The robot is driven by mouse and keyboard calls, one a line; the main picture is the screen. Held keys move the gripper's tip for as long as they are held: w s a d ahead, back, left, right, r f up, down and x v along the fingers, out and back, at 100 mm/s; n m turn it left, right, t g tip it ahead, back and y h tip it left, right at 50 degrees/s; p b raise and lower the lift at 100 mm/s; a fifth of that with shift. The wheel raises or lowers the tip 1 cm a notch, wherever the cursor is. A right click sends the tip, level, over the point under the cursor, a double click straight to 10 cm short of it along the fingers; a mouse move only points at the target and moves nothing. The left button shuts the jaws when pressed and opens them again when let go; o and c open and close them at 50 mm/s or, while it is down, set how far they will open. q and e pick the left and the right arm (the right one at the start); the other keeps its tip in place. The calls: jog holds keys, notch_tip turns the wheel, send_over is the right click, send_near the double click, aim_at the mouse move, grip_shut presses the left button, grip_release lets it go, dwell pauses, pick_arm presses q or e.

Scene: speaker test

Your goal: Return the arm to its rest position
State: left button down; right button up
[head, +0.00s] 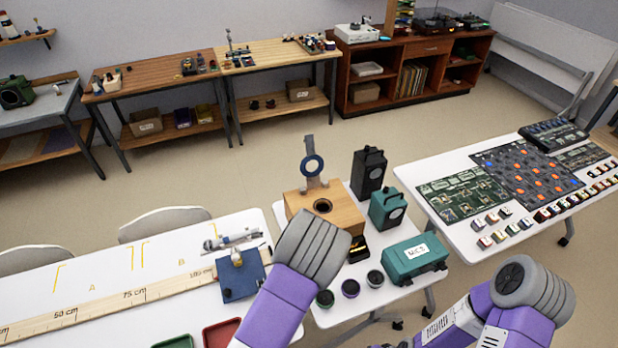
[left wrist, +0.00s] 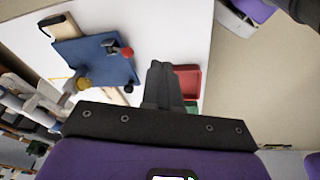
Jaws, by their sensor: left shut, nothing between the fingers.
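My left gripper (left wrist: 158,70) shows in the left wrist view with its dark fingers together and nothing between them. It hangs over the white table, beside the red tray (left wrist: 190,78) in the picture, apparently above the surface. In the head view my left arm's purple and grey links reach up at the bottom middle, and its fingers are hidden. My right arm's purple and grey links show at the lower right of the head view, with its gripper out of sight.
The blue board (head: 243,281) with a small clamp fixture lies near a long ruler (head: 100,298). My left arm overlaps the table with the wooden speaker box (head: 338,206), teal case (head: 412,258) and round drivers. A circuit-board table (head: 462,240) stands right. Open floor lies behind.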

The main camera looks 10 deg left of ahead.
pick_arm(q)
jog(key=s+f+m+h+b, duration=0.1)
jog(key=s+f+m+b, duration=0.1)
jog(key=f, duration=0.2)
jog(key=s+d+f+m+h+b, duration=0.1)
jog(key=s+f+m+b, duration=0.1)
jog(key=s+f+m, duration=0.1)
jog(key=s+d+f+m+g+b, duration=0.1)
jog(key=s+f+m+b, duration=0.1)
jog(key=f+m, duration=0.1)
jog(key=shift+s+d+f+h, duration=0.1)
jog(key=shift+s+f+h, duration=0.1)
jog(key=shift+f, duration=0.25)
jog(key=shift+s+d+f+h, duration=0.1)
jog(key=shift+s+f+h, duration=0.1)
jog(key=shift+f, duration=0.25)
jog(key=s+d+f+m+t+h+b, duration=0.1)
jog(key=s+d+f+m+h+b, duration=0.2)
jog(key=m, duration=0.7)
jog(key=d+f+h+b, duration=0.1)
jog(key=d+f+b, duration=0.1)
jog(key=d+b, duration=0.1)
jog(key=shift+s+d+t, duration=0.2)
jog(key=shift+d+t, duration=0.1)
jog(key=shift+d, duration=0.05)
jog(key=shift+d, duration=0.15)
